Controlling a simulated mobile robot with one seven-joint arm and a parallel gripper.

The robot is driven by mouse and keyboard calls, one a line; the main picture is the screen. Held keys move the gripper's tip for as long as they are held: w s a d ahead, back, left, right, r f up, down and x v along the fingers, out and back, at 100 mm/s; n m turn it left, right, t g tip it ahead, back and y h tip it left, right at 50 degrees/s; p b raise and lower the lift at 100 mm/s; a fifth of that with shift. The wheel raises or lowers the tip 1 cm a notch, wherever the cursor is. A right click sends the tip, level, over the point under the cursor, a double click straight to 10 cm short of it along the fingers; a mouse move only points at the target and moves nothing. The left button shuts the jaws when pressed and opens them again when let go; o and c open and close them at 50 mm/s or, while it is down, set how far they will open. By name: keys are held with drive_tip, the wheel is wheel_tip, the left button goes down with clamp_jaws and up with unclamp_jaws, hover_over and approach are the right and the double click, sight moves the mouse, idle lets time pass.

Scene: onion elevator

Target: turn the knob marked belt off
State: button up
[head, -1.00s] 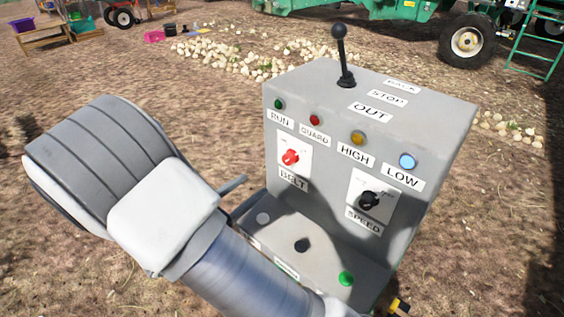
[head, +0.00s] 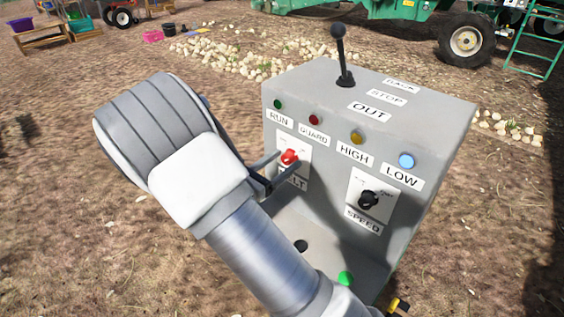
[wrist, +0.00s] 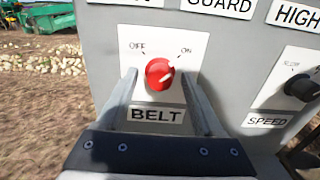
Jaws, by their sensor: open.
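The red belt knob (head: 289,157) sits on a white plate on the front of the grey control box (head: 310,215). In the wrist view the knob (wrist: 159,74) has OFF marked at its upper left and ON at its upper right. Its pale pointer mark is on the upper right side, toward ON. The BELT label (wrist: 157,115) is below it. My gripper (wrist: 162,82) is open, with one finger on each side of the knob. I cannot tell whether the fingers touch it. In the head view my gripper (head: 280,167) partly covers the BELT label.
The black speed knob (head: 369,200) is to the right on the same face. Several lamps and labels line the upper face, and a black lever (head: 341,55) stands on top. A green button (head: 345,279) is on the lower ledge. Open ground lies left of the box.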

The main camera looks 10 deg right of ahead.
clamp_jaws()
drive_tip(key=shift+r+n+p, duration=0.15)
drive_tip(key=shift+n+p, duration=0.15)
drive_tip(key=shift+p, duration=0.3)
drive_tip(key=n+p, duration=0.2)
drive_tip(key=p, duration=0.1)
drive_tip(key=shift+r+n+p, duration=0.15)
drive_tip(key=shift+n+p, duration=0.15)
drive_tip(key=shift+n, duration=0.1)
drive_tip(key=n+p, duration=0.4)
drive_tip(key=shift+n, duration=0.3)
drive_tip(key=n+p, duration=0.4)
drive_tip(key=n, duration=0.1)
drive_tip(key=shift+a+f+n+p, duration=0.15)
drive_tip(key=shift+n+p, duration=0.4)
drive_tip(key=shift+n, duration=0.7)
drive_tip(key=shift+d+f+n+p, duration=0.15)
drive_tip(key=shift+n+p, duration=0.35)
drive_tip(key=shift+n, duration=0.75)
drive_tip(key=shift+a, duration=0.1)
